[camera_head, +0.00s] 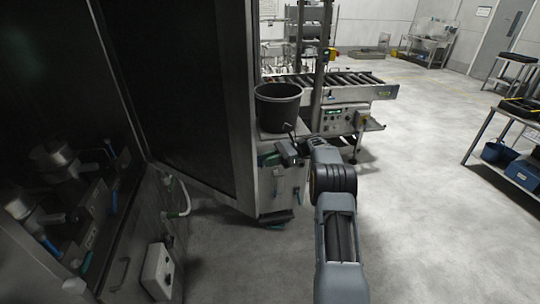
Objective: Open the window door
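The window door (180,90) is a tall dark pane in a grey metal frame, left of centre. It stands out at an angle from the washer cabinet (130,255), with floor visible under its lower edge, so it appears swung open. Its free upright edge (238,100) is on the right. My arm reaches up from the bottom right, and my gripper (288,150) is just right of that edge, in front of the grey bucket's stand. No contact with the door can be made out. The fingers are small and dark, and I cannot tell their opening. No handle is clearly visible.
A dark bucket (278,106) stands on a metal stand behind my gripper. A roller conveyor (340,82) with a control box is beyond it. Funnels and blue-ended tubes show inside the cabinet at left. Tables (508,115) stand at right. The floor right of centre is clear.

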